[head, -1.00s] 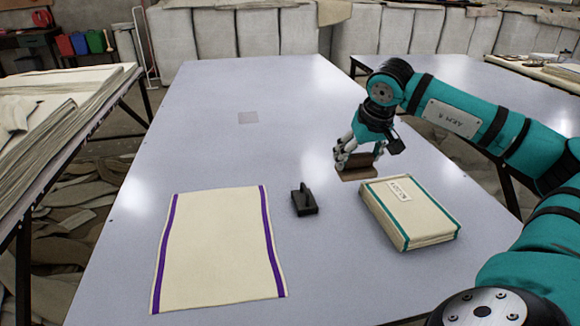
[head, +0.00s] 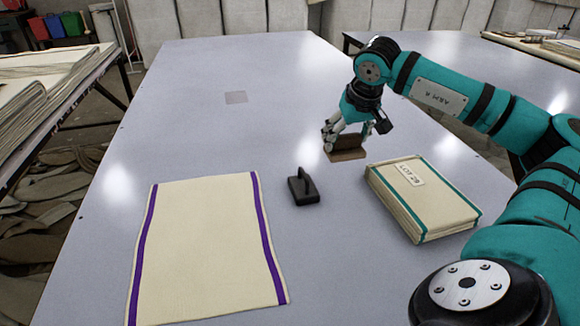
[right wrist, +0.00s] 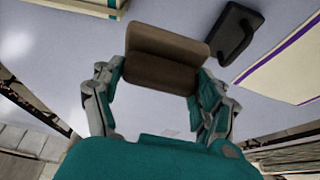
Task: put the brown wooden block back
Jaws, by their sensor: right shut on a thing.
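The brown wooden block (head: 348,152) is at the right gripper, over the right half of the grey table, behind the cream folded stack. It has a flat base and a raised grip part. My right gripper (head: 347,135) points down and is shut on the block. In the right wrist view the brown block (right wrist: 160,74) sits between the two fingers of the right gripper (right wrist: 158,88). I cannot tell whether its underside touches the table. A faint grey square (head: 236,97) marks the table further back on the left. My left gripper is out of view.
A black block with a handle (head: 303,187) stands left of the folded stack with teal edges (head: 425,205). A cream cloth with purple stripes (head: 205,250) lies flat at front left. The table (head: 270,70) is clear around the grey square and toward the back.

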